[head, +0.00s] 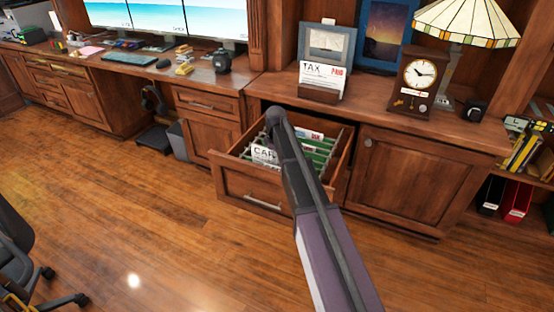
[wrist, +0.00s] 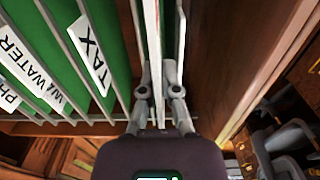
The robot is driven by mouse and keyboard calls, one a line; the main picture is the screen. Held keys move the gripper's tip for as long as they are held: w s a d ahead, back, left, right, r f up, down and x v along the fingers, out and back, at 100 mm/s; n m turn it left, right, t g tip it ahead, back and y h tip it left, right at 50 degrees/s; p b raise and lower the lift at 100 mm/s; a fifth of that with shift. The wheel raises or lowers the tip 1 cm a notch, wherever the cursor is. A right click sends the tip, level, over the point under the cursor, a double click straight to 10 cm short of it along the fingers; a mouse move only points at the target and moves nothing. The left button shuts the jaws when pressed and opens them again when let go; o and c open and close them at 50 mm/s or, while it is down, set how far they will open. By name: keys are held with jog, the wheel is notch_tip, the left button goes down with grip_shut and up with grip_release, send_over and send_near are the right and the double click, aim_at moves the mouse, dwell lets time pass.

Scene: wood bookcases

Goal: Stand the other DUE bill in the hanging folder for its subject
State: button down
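An open drawer (head: 250,190) holds green hanging folders (head: 318,157). In the wrist view their tabs read TAX (wrist: 90,52), WATER (wrist: 28,72) and, partly cut off, PH (wrist: 8,98). My gripper (wrist: 160,95) is shut on a thin white bill (wrist: 157,55), seen edge-on, beside the folders; its print is not readable. In the head view my arm hides the gripper. A white card reading CAR (head: 264,155) stands at the drawer's front left. A white paper with a red mark (head: 312,136) shows behind my arm; its stamp is too small to read.
A TAX bill stamped PAID (head: 324,78) stands in a wooden holder (head: 318,94) on the cabinet top. A clock (head: 418,80), framed pictures (head: 326,45) and a lamp (head: 468,25) stand near it. The floor (head: 160,210) before the drawer is clear.

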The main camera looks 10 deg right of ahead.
jog(key=c, duration=0.7)
grip_release()
jog(key=shift+r, duration=0.15)
